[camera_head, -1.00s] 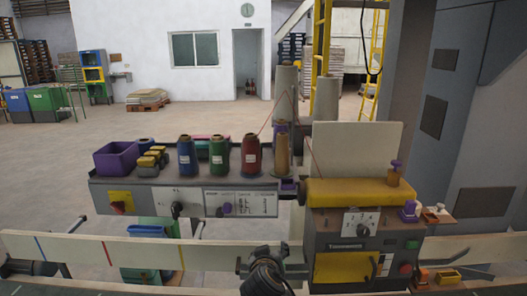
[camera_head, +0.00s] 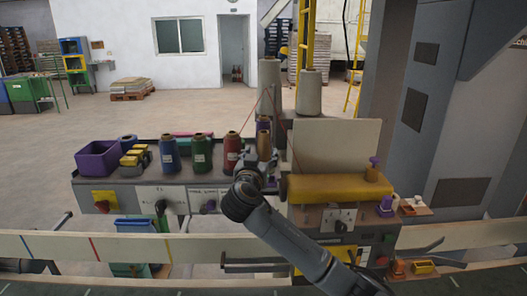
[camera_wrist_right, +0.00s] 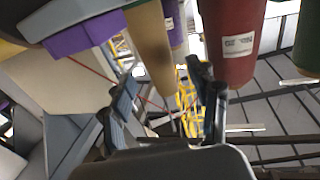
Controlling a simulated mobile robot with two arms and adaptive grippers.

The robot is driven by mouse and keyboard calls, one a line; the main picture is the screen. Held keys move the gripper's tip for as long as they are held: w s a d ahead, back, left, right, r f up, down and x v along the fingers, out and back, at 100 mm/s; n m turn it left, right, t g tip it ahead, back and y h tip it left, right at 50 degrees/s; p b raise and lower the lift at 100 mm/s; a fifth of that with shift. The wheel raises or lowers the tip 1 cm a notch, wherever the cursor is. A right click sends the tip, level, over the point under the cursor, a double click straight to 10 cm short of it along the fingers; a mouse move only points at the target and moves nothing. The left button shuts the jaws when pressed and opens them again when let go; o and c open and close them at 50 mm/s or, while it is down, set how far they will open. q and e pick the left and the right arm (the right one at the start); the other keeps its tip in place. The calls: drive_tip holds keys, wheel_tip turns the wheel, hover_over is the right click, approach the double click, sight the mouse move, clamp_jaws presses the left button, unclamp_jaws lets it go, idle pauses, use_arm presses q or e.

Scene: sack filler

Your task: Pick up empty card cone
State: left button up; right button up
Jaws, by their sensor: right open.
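The empty card cone (camera_head: 264,135) is a bare tan cone standing at the right end of the thread shelf, right of the red thread cone (camera_head: 232,150). My right gripper (camera_head: 262,162) is open in front of it and hides its lower part. In the right wrist view the card cone (camera_wrist_right: 150,45) appears turned over, with its narrow end reaching down between the two open fingers of my right gripper (camera_wrist_right: 166,78). I cannot tell whether either finger touches it. My left gripper is not in view.
The red cone (camera_wrist_right: 235,35) stands close beside the fingers. Green (camera_head: 202,153) and blue (camera_head: 169,154) cones and a purple bin (camera_head: 99,158) stand further left. A yellow-topped machine (camera_head: 335,189) is close on the right. A thin red thread runs near the card cone.

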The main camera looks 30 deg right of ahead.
sight(263, 148)
drive_tip(key=shift+w+d+r+p, duration=0.2)
drive_tip(key=shift+w+d+p, duration=0.05)
drive_tip(key=shift+p, duration=0.1)
drive_tip(key=p+x, duration=0.2)
drive_tip(key=x, duration=0.1)
drive_tip(key=shift+d+p, duration=0.25)
drive_tip(key=shift+p, duration=0.05)
drive_tip(key=shift+w+d+f, duration=0.2)
drive_tip(key=shift+w+d, duration=0.2)
drive_tip(key=shift+w, duration=0.05)
drive_tip(key=shift+a, duration=0.1)
drive_tip(key=shift+c, duration=0.8)
drive_tip(key=c, duration=0.8)
